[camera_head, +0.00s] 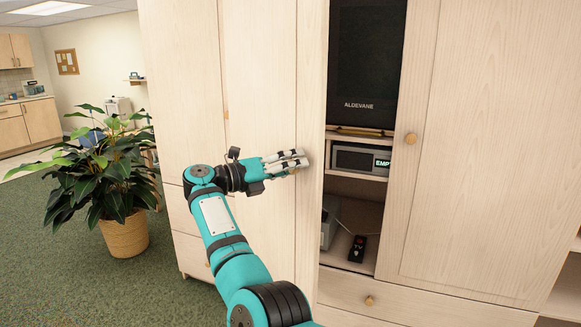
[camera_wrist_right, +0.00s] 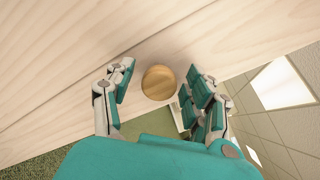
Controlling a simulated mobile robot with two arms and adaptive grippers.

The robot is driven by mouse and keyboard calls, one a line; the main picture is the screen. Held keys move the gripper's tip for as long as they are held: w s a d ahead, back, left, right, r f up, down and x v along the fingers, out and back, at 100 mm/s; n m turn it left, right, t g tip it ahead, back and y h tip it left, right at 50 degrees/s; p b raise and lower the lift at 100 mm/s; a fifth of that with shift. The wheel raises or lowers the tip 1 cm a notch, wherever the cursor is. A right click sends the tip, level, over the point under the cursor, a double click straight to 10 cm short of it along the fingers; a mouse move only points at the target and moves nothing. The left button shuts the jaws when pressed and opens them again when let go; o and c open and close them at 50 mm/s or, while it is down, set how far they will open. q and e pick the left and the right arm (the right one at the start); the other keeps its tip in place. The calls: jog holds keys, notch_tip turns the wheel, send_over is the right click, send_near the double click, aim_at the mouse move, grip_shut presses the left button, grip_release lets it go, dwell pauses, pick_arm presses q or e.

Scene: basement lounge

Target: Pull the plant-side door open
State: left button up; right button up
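The plant-side door (camera_head: 258,85) is the pale wood door at the left of the cabinet opening. The inside of the cabinet shows between its edge and the other door (camera_head: 490,130); I cannot tell its exact angle. Its round wooden knob (camera_wrist_right: 158,82) shows clearly in the wrist view and is mostly hidden by fingers in the head view. My right gripper (camera_head: 288,163) is at this knob. In the wrist view the gripper (camera_wrist_right: 160,88) has its fingers apart on both sides of the knob, with small gaps visible. My left gripper is out of view.
A leafy plant in a woven pot (camera_head: 125,236) stands on the green carpet left of the cabinet. The opening holds a dark screen (camera_head: 366,65), a box with a lit display (camera_head: 358,160) and a black remote (camera_head: 357,249). Drawers lie below. Carpet at the lower left is clear.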

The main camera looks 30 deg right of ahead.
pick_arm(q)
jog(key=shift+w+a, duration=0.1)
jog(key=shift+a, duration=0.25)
pick_arm(e)
jog(key=a, duration=0.7)
jog(key=shift+a, duration=0.25)
